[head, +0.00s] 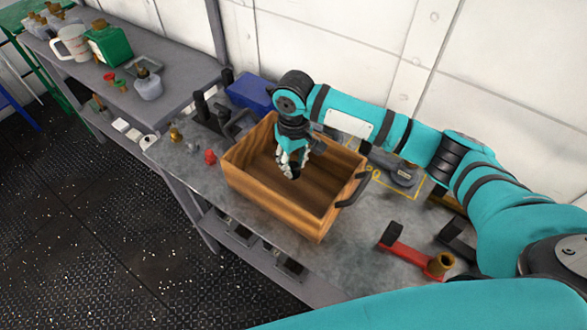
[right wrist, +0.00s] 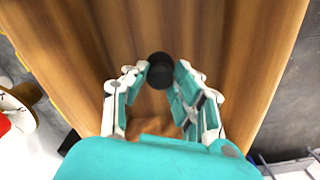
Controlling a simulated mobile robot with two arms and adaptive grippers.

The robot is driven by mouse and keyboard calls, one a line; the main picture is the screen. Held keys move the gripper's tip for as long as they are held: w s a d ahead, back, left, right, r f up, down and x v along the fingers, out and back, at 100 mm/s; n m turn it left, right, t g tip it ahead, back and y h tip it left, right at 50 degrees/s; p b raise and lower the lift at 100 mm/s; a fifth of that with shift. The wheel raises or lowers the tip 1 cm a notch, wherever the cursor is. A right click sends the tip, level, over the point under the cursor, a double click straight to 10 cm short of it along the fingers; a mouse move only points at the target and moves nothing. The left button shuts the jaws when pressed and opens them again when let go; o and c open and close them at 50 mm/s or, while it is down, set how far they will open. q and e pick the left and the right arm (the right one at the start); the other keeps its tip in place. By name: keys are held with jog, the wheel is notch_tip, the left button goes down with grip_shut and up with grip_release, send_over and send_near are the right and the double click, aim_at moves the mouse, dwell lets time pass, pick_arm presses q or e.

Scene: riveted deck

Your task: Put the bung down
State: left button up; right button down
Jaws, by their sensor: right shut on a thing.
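The bung is a small, round, black piece (right wrist: 160,70) between my fingertips in the right wrist view. My right gripper (right wrist: 161,82) is shut on it. In the head view my right gripper (head: 291,168) points down inside the open wooden crate (head: 262,195), and the bung is mostly hidden by the fingers. The crate's brown wooden floor lies beyond the bung in the right wrist view. I cannot tell whether the bung touches that floor. My left gripper is not in view.
The crate stands on a grey workbench (head: 195,172) and has a dark handle (head: 352,190) on its right. A blue box (head: 250,92) is behind it, a small red piece (head: 210,157) to its left. A red-and-black tool (head: 408,250) lies at the right.

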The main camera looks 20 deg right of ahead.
aim_at(294, 173)
notch_tip(294, 173, down, 3)
jog(key=shift+s+f, duration=0.1)
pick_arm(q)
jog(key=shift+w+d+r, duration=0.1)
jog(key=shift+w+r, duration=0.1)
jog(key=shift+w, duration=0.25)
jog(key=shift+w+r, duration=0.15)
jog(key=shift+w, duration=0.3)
pick_arm(e)
jog(key=shift+f, duration=0.15)
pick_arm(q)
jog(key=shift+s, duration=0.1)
pick_arm(e)
jog(key=shift+f+p, duration=0.35)
jog(key=shift+f, duration=0.05)
jog(key=c, duration=1.1)
grip_release()
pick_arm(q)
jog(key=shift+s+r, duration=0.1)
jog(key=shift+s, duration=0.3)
pick_arm(e)
jog(key=shift+o, duration=0.2)
